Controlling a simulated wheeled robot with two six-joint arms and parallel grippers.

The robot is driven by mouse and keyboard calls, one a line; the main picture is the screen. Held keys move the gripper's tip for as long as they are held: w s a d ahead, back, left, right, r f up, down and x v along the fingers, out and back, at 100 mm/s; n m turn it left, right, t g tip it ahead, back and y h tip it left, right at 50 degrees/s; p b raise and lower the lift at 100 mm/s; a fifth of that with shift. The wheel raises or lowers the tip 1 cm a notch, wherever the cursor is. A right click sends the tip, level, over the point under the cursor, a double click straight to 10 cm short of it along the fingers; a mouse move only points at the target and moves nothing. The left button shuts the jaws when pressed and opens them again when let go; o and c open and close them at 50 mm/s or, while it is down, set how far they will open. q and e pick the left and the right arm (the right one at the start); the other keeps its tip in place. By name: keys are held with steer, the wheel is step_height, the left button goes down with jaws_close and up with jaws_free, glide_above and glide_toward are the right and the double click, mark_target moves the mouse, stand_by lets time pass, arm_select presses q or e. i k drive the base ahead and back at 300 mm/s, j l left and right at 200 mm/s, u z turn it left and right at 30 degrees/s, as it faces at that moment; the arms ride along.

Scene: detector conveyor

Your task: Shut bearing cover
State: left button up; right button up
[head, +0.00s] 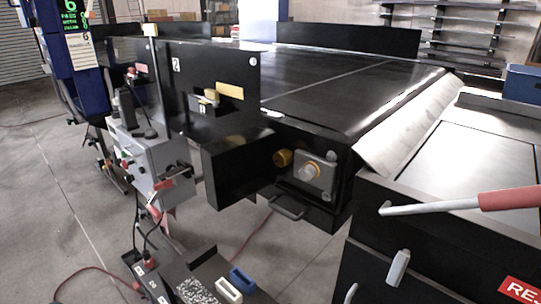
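A grey pull handle (287,211) is below the block. Neither of my grippers shows in the head view.
A grey control box (145,160) with cables stands at the left. A red-gripped lever (500,199) juts in at the right above a black cabinet (430,255). A dark low unit with white and blue handles (236,283) is at the bottom. Grey floor (60,200) is clear at the left.

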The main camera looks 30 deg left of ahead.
mark_target(236, 167)
steer(key=k+j+z, duration=0.15)
steer(key=j, duration=0.25)
steer(key=j+z, duration=0.1)
steer(key=j, duration=0.35)
steer(key=k+j+z, duration=0.15)
steer(key=j, duration=0.25)
steer(key=k+j+z, duration=0.15)
steer(key=j, duration=0.25)
steer(key=k+j+z, duration=0.1)
steer(key=j, duration=0.25)
steer(key=k+j+z, duration=0.15)
steer(key=j, duration=0.25)
steer(key=k, duration=0.1)
